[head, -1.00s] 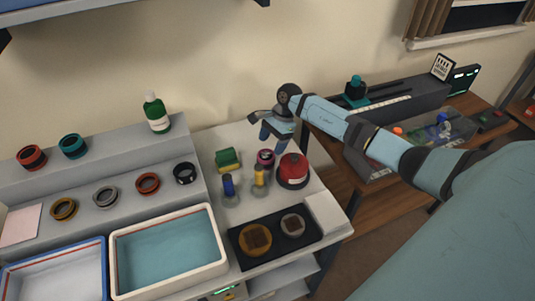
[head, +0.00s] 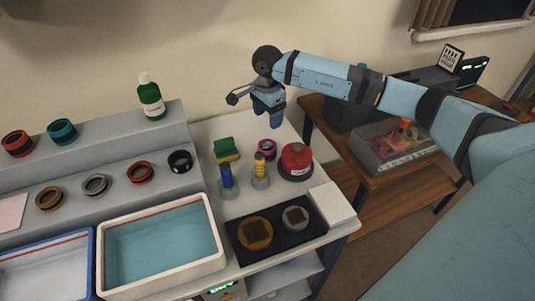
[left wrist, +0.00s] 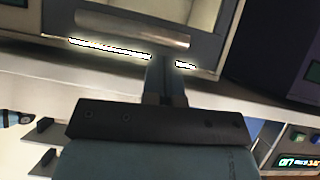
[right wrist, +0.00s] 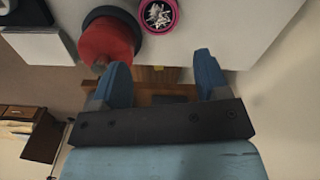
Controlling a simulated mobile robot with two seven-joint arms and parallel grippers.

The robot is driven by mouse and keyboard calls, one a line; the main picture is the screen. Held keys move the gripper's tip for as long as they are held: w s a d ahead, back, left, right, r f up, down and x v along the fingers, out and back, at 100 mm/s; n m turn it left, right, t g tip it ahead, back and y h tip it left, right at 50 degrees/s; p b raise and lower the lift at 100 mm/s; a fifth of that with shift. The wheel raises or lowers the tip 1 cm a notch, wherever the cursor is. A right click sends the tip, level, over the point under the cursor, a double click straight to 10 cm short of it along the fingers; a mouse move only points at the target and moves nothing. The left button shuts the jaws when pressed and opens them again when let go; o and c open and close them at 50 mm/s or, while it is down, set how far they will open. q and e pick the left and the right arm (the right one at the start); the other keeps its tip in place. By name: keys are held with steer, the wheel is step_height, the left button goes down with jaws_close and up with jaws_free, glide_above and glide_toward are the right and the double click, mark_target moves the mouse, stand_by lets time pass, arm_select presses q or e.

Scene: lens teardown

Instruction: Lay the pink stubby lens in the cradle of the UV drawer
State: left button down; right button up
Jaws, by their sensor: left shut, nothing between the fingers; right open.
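A small pink round piece (head: 267,149) stands upright on the bench beside a red-domed thing; I cannot tell for sure that it is the pink stubby lens. In the right wrist view this pink piece (right wrist: 172,24) shows at the top, with bright silvery bits inside its rim. My right gripper (head: 268,118) is open and empty, behind the pink piece and apart from it; its spread fingers also show in the right wrist view (right wrist: 162,72). My left gripper (left wrist: 165,75) is shut and empty, close to a metal handle (left wrist: 130,30) above a bright lit strip. No cradle shows clearly.
Around the pink piece are the red-domed thing (head: 296,160), a green and yellow sponge (head: 226,150) and two bottles, blue (head: 226,180) and yellow (head: 260,170). A black mat (head: 275,246) and a water-filled tray (head: 160,244) lie in front. Several lens rings stand on left steps.

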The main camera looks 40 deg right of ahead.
mark_target(267, 145)
step_height(267, 145, down, 13)
steer(key=shift+a+f+p, duration=0.1)
steer(key=shift+a+p, duration=0.05)
steer(key=shift+p, duration=0.15)
steer(key=c, duration=0.7)
steer(key=shift+r, duration=0.2)
